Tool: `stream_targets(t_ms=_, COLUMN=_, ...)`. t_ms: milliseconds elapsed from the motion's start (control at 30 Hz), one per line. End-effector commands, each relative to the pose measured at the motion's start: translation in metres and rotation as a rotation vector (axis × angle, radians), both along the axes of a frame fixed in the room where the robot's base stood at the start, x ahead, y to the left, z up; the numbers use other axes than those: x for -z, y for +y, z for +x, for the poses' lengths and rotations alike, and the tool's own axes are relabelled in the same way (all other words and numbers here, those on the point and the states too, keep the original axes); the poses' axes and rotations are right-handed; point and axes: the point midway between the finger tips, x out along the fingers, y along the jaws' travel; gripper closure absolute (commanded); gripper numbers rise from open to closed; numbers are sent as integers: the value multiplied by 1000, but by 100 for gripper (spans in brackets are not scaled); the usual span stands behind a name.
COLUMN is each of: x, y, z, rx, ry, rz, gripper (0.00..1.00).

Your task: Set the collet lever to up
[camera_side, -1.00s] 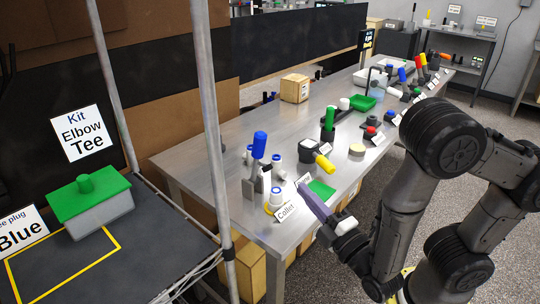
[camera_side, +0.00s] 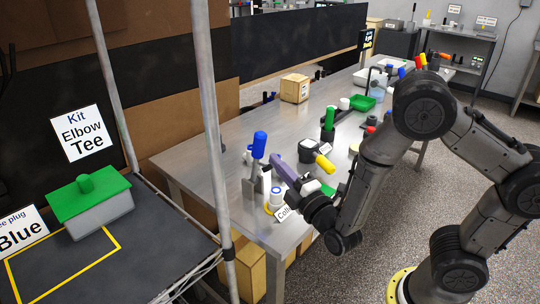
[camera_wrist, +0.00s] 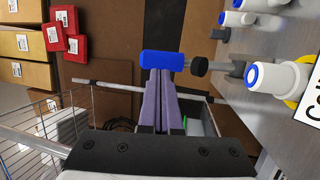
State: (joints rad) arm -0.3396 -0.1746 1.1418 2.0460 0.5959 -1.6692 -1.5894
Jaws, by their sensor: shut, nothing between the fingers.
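The collet lever has a blue handle (camera_side: 259,145) on a grey metal stem and bracket, near the table's left end beside the "Collet" card (camera_side: 284,214). In the side view the handle points up, nearly upright. In the wrist view the blue handle (camera_wrist: 161,61) lies sideways across the tips of my fingers. My gripper (camera_side: 276,158) has long purple fingers, shut and empty, with the tips just right of the handle in the side view. The closed fingers also show in the wrist view (camera_wrist: 158,78). I cannot tell whether they touch the handle.
White fittings with blue caps (camera_side: 277,193) stand close to the lever. A yellow-handled tool (camera_side: 324,163) and a green-topped holder (camera_side: 327,125) are to the right. A metal post (camera_side: 212,150) stands at the left. The table's back left is clear.

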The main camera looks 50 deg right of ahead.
Motion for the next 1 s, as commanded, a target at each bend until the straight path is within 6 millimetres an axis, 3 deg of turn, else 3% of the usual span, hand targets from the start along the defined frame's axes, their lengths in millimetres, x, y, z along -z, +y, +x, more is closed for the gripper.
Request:
stream_targets(t_ms=233, x=-6, y=-8, z=28, rx=1, ry=-1, rz=0, gripper=100)
stream_targets(t_ms=767, x=-8, y=-9, z=34, rx=0, ry=7, rz=1, gripper=100)
stream_targets(t_ms=1000, x=-16, y=-10, z=48, rx=4, ry=106, rz=4, gripper=100)
